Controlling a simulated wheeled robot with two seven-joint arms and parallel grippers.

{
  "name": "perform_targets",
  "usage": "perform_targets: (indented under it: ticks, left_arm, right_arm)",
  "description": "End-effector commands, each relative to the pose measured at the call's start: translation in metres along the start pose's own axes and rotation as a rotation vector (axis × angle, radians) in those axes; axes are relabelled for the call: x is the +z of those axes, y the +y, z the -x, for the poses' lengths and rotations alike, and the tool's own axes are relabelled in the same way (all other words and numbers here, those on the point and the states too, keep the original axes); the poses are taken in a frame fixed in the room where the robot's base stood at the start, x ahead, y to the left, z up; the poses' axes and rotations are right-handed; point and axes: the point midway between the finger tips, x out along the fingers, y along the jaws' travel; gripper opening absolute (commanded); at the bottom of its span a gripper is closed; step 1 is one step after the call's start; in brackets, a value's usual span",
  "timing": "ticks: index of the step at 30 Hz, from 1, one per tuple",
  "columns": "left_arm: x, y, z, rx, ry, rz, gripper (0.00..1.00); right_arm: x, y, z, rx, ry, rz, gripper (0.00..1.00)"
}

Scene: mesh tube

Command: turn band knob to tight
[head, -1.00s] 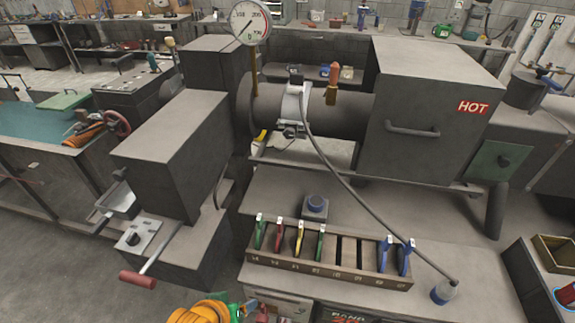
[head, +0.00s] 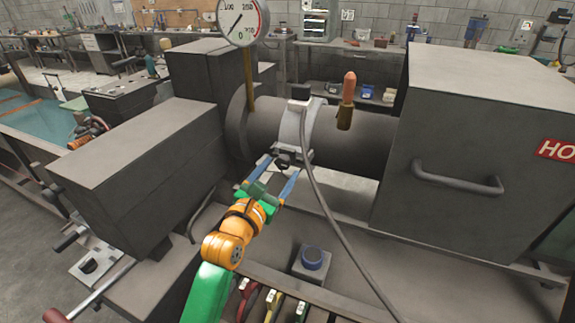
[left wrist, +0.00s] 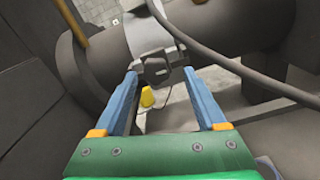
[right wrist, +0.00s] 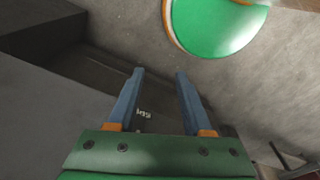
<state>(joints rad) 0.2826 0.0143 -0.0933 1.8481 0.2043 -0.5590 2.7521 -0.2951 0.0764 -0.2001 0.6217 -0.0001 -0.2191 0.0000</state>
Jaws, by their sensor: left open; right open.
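The band (head: 296,128) is a light grey clamp around the dark horizontal tube (head: 262,118). Its dark knob (head: 289,159) sits at the band's lower side; it also shows in the left wrist view (left wrist: 158,67). My left gripper (head: 279,175) is open just in front of the knob. In the left wrist view its two blue fingers stand apart with the knob beyond and between their tips; I cannot tell if they touch it. My right gripper (right wrist: 158,72) is open and empty in the right wrist view, over a grey surface; it is not visible in the head view.
A grey hose (head: 318,195) hangs from the band, right of my left gripper. A dark box with a handle (head: 458,182) stands right, marked HOT. A dial gauge (head: 242,20) rises behind the tube.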

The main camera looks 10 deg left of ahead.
Motion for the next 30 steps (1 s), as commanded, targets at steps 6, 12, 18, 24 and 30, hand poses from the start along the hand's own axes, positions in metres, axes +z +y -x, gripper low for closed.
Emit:
perform_targets:
  ticks: [6, 12, 18, 24, 30]
  left_arm:
    - [0.001, 0.001, -0.03, 0.0, 0.003, -0.005, 0.73]
    - [0.0, 0.001, -0.036, 0.001, 0.003, -0.005, 0.73]
    - [0.0, 0.0, -0.036, 0.0, 0.003, -0.005, 0.6]
    - [0.0, 0.0, -0.036, 0.0, 0.004, -0.006, 0.06]
    - [0.0, 0.0, -0.036, 0.0, 0.004, -0.011, 0.0]
  right_arm:
    - [0.007, -0.001, 0.006, -0.001, -0.015, 0.0, 0.5]
    - [0.005, 0.001, 0.006, 0.001, -0.011, 0.001, 0.5]
    - [0.004, 0.003, 0.005, 0.005, -0.009, 0.002, 0.5]
    - [0.004, 0.003, 0.005, 0.005, -0.008, 0.002, 0.5]
    - [0.004, 0.003, 0.006, 0.005, -0.008, 0.002, 0.5]
